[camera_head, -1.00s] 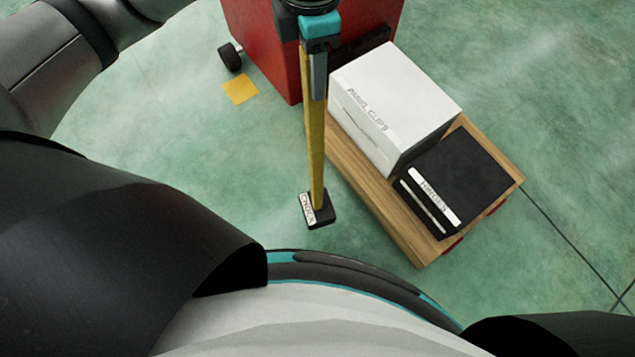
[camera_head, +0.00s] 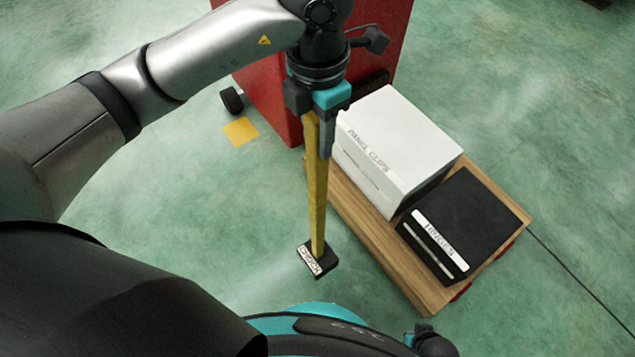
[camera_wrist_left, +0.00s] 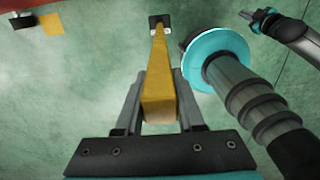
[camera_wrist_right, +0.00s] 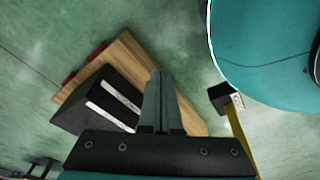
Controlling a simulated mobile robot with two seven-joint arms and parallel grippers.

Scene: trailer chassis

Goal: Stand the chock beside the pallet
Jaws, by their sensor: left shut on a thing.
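The chock is a small black block (camera_head: 318,260) with a white label, on the lower end of a long yellow handle (camera_head: 317,200). My left gripper (camera_head: 323,120) is shut on the upper part of this handle, which is close to upright. In the left wrist view the handle (camera_wrist_left: 159,95) runs between the fingers to the black block at the far end. The block is left of the wooden pallet (camera_head: 425,294), with a gap of floor between them. I cannot tell whether it touches the floor. My right gripper (camera_wrist_right: 160,75) has its fingers together, with nothing visible between them.
The pallet carries a white "PANEL CLIPS" box (camera_head: 395,145) and a black box (camera_head: 470,215). A red cabinet (camera_head: 268,90) with a black wheel stands behind. A yellow square (camera_head: 241,131) lies on the floor. The green floor left of the handle is clear.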

